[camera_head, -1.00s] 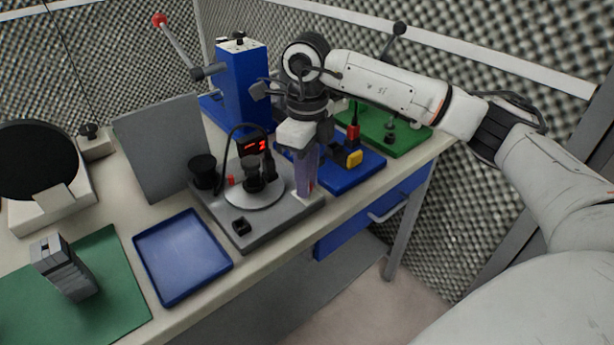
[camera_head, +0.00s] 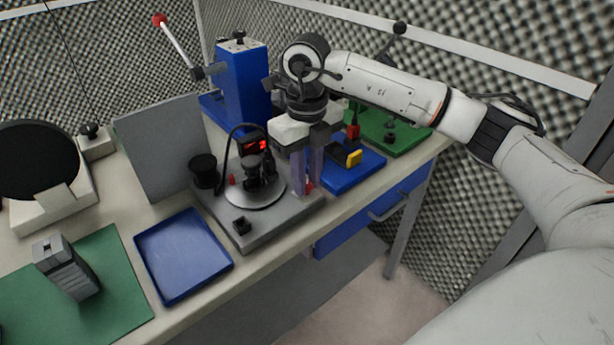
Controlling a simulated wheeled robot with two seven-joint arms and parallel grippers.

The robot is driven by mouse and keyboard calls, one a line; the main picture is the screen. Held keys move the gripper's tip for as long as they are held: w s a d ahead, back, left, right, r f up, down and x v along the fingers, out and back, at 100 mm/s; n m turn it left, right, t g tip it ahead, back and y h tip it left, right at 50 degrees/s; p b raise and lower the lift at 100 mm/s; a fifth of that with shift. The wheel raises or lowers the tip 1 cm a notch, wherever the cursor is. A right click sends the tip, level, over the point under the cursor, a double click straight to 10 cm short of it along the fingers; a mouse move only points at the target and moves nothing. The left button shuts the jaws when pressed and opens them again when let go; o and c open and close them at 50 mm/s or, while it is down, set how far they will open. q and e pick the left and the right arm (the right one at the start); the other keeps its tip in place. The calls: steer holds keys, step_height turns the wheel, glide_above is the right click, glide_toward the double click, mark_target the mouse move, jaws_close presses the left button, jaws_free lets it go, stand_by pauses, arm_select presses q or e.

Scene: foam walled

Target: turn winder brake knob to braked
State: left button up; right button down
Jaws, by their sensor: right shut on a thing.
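The winder is a grey base (camera_head: 273,227) with a round metal plate (camera_head: 240,192), a black spool (camera_head: 203,168) and a red-lit display (camera_head: 254,145). My right gripper (camera_head: 306,188) points straight down at the base's right corner. Its two pale purple fingers are shut on the brake knob (camera_head: 309,186), of which only a bit of red shows between and beside the fingertips. The rest of the knob and its marks are hidden, so I cannot tell its setting. My left gripper is not in view.
A blue tray (camera_head: 183,287) and a green mat (camera_head: 115,312) with a grey block (camera_head: 68,268) lie to the left. A grey panel (camera_head: 160,150) and a blue lever press (camera_head: 241,85) stand behind. A blue fixture (camera_head: 367,172) sits close right of my gripper.

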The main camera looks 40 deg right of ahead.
mark_target(307, 184)
steer(key=shift+w+r, duration=0.1)
steer(key=shift+r, duration=0.05)
steer(key=c, duration=1.6)
jaws_free()
steer(key=shift+o, duration=0.2)
step_height(307, 184, up, 10)
